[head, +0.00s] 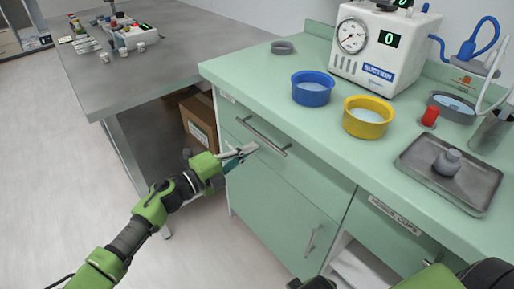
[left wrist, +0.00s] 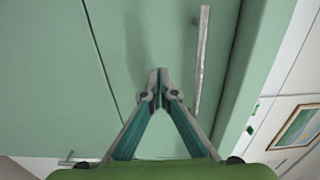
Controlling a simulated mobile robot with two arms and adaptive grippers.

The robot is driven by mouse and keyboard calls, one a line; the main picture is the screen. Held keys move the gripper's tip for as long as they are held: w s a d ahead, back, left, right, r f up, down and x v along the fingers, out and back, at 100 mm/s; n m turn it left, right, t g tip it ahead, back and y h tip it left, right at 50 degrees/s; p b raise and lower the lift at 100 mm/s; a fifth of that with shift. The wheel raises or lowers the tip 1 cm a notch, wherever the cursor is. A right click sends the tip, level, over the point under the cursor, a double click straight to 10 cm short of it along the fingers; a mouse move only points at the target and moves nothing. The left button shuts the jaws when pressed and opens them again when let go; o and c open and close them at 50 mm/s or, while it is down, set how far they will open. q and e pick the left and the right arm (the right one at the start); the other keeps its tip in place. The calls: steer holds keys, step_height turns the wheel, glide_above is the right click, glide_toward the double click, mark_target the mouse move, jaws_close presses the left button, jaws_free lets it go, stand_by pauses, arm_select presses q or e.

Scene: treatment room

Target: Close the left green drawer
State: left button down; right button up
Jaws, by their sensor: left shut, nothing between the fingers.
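The left green drawer (head: 290,165) is in the upper left of the green cabinet in the head view, with a long metal handle (head: 262,138). Its front looks about flush with the cabinet; I cannot tell whether a small gap is left. My left gripper (head: 246,151) is shut and empty, at the drawer front just below the left end of the handle. In the left wrist view the closed fingertips (left wrist: 159,72) point at the green front, beside the handle (left wrist: 201,60). Whether they touch it is unclear. Parts of my right arm show at the bottom right; its fingers do not.
The counter above holds a blue bowl (head: 312,90), a yellow bowl (head: 367,118), a suction unit (head: 378,55) and a metal tray (head: 425,180). A lower door (head: 275,205) is below the drawer. A grey table (head: 170,55) and a cardboard box (head: 199,122) stand left. Floor at left is clear.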

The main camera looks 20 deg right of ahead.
arm_select(q)
steer(key=p+v, duration=0.1)
steer(key=v, duration=0.9)
steer(key=shift+a, duration=0.4)
arm_select(e)
steer(key=f, duration=0.2)
steer(key=s+f, duration=0.1)
steer(key=f, duration=0.2)
steer(key=shift+a, duration=0.15)
